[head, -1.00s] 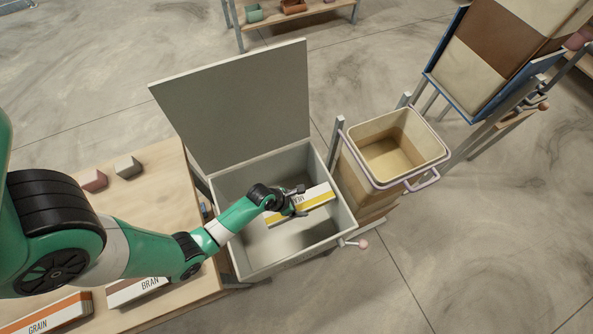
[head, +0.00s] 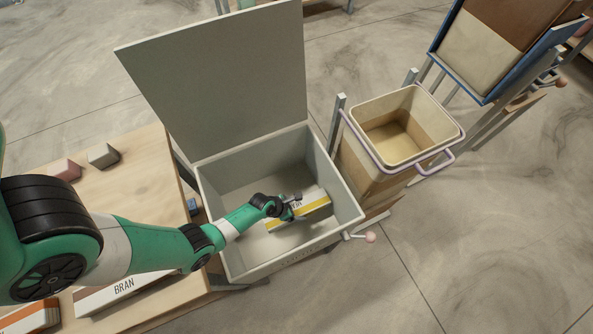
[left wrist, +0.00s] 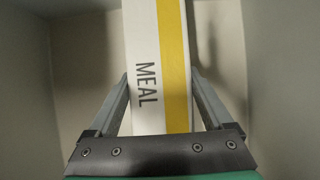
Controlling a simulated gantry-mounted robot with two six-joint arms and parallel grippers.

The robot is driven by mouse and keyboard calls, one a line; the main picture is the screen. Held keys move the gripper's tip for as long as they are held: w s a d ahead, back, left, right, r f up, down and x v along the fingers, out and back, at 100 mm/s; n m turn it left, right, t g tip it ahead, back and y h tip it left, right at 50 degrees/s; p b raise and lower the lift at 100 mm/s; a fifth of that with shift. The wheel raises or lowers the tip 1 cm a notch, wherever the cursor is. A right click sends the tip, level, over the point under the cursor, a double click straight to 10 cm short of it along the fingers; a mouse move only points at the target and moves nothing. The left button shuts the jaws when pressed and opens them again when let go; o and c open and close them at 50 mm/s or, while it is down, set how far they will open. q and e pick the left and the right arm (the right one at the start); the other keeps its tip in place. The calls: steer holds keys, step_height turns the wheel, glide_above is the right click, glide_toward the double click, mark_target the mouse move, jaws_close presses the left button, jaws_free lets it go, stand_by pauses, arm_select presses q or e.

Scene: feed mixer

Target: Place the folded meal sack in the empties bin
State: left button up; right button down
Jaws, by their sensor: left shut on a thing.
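The folded meal sack (head: 314,207) is a flat white block with a yellow stripe. It is inside the open grey bin (head: 348,213), below the rim. My left gripper (head: 296,206) reaches down into the bin and is shut on the sack. In the left wrist view the sack (left wrist: 146,45), lettered MEAL, lies between the two fingers (left wrist: 160,78), with bin walls on both sides. I cannot tell whether the sack touches the bin floor. Lettering on the bin's front is too faint to read. My right gripper is not in view.
The grey lid (head: 220,80) stands open behind the bin. A tan, purple-handled container (head: 395,160) stands to the right. A wooden table (head: 120,210) at left holds the BRAN sack (head: 125,290) and small blocks. A pink-knobbed lever (head: 369,237) sticks out at the bin's right corner.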

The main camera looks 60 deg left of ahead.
mark_target(297, 212)
arm_select(q)
step_height(297, 212, down, 4)
steer(key=b, duration=0.3)
steer(key=shift+f+b, duration=0.2)
steer(key=shift+b, duration=0.1)
steer(key=shift+r, duration=0.15)
steer(key=o, duration=1.4)
steer(key=p+v, duration=0.9)
steer(key=v, duration=0.2)
steer(key=shift+r, duration=0.3)
steer(key=shift+s+r, duration=0.2)
